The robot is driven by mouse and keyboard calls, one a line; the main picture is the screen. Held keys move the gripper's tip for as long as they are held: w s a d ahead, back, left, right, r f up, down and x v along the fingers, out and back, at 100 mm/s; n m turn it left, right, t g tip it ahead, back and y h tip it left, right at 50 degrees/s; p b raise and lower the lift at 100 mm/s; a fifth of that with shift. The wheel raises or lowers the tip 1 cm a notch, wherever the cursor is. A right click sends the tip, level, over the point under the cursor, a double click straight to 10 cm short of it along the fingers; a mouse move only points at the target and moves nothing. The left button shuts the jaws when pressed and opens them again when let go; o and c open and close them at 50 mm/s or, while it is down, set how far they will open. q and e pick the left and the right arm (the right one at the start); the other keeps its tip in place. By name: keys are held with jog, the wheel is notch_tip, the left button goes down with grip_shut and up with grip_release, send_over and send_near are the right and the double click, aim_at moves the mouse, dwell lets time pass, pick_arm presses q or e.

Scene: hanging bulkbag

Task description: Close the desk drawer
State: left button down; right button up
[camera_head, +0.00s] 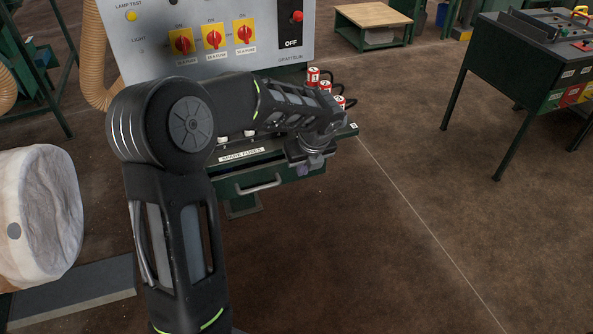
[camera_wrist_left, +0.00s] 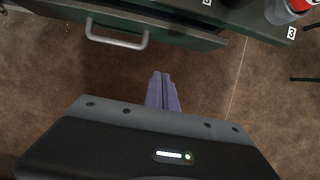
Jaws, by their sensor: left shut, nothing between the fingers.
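The desk drawer is a dark green front with a grey bar handle (camera_head: 258,186), under the desk top beside the "SPARE FUSES" label (camera_head: 241,154). In the left wrist view the drawer front (camera_wrist_left: 180,35) runs across the top, with its handle (camera_wrist_left: 117,36) at upper left. The drawer looks slightly pulled out, but my arm hides part of it and the gap is hard to judge. My left gripper (camera_head: 307,170) is in front of the drawer's right end. Its purple fingers (camera_wrist_left: 161,78) are shut and empty, apart from the drawer front and right of the handle. My right gripper is not in view.
A panel with red switches (camera_head: 214,38) stands behind the desk. Red cans (camera_head: 313,75) stand at the desk's right side. A white bulk bag (camera_head: 38,215) is at left. A green bench (camera_head: 520,60) stands at upper right. The brown floor right of the desk is clear.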

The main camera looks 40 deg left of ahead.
aim_at(292, 173)
pick_arm(q)
jog(key=w+a+f, duration=0.1)
jog(key=a+f, duration=0.1)
jog(key=f, duration=0.1)
jog(key=w+a+f+p, duration=0.1)
jog(key=f, duration=0.2)
jog(key=w+a+f+p, duration=0.1)
jog(key=a+f, duration=0.1)
jog(key=f, duration=0.1)
jog(key=shift+w+a, duration=0.35)
jog(key=shift+w+a+f, duration=0.1)
jog(key=shift+w+a, duration=0.2)
jog(key=shift+a, duration=0.1)
